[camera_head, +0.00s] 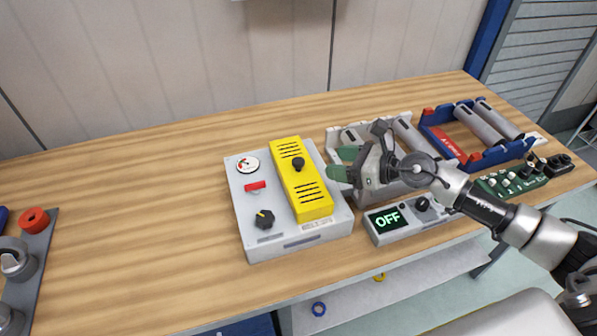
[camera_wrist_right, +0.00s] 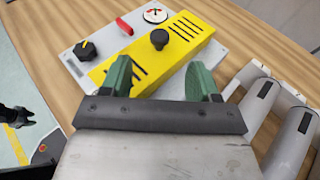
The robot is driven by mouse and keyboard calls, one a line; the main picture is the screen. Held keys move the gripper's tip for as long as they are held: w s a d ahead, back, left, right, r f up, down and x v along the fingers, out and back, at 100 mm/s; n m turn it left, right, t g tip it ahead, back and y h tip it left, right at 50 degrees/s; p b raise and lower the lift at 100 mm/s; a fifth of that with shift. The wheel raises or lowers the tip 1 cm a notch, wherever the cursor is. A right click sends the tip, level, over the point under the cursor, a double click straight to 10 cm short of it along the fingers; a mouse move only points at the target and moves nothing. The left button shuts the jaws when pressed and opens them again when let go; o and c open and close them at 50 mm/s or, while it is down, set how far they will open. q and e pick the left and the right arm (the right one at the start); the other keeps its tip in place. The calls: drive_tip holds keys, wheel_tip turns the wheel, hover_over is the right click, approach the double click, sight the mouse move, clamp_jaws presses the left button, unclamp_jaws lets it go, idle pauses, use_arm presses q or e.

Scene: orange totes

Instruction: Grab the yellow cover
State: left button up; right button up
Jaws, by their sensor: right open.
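The yellow cover (camera_head: 302,185) is a long slotted plate with a black knob. It lies on the right part of a grey box (camera_head: 245,215) with a gauge, a red handle and a black dial. My right gripper (camera_head: 341,163) is just right of the cover, with green fingertips apart and nothing between them. In the right wrist view the cover (camera_wrist_right: 165,52) lies beyond the open fingers (camera_wrist_right: 160,80), and its black knob stands up near the middle. I cannot tell whether the fingers touch the cover. My left gripper is not in the head view.
A grey tray with cylinders (camera_head: 335,140) stands behind my right arm. A blue and red tray (camera_head: 487,157) is farther right. A device showing OFF (camera_head: 385,219) and a green board (camera_head: 510,181) are near the front edge.

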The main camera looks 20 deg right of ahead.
sight(300, 161)
drive_tip(key=shift+n, duration=0.3)
drive_tip(key=p+x, duration=0.1)
drive_tip(key=x, duration=0.1)
drive_tip(key=p+x, duration=0.1)
drive_tip(key=x, duration=0.2)
drive_tip(key=shift+w+d+f, duration=0.1)
drive_tip(key=shift+w+f, duration=0.15)
drive_tip(key=shift+f, duration=0.15)
drive_tip(key=shift+w+a, duration=0.15)
drive_tip(key=shift+a, duration=0.1)
drive_tip(key=p+x, duration=0.1)
drive_tip(key=x, duration=0.1)
drive_tip(key=p+x, duration=0.1)
drive_tip(key=x, duration=0.1)
drive_tip(key=shift+a+f, duration=0.3)
drive_tip(key=shift+d, duration=0.1)
drive_tip(key=shift+c, duration=1)
drive_tip(key=shift+r, duration=0.1)
clamp_jaws()
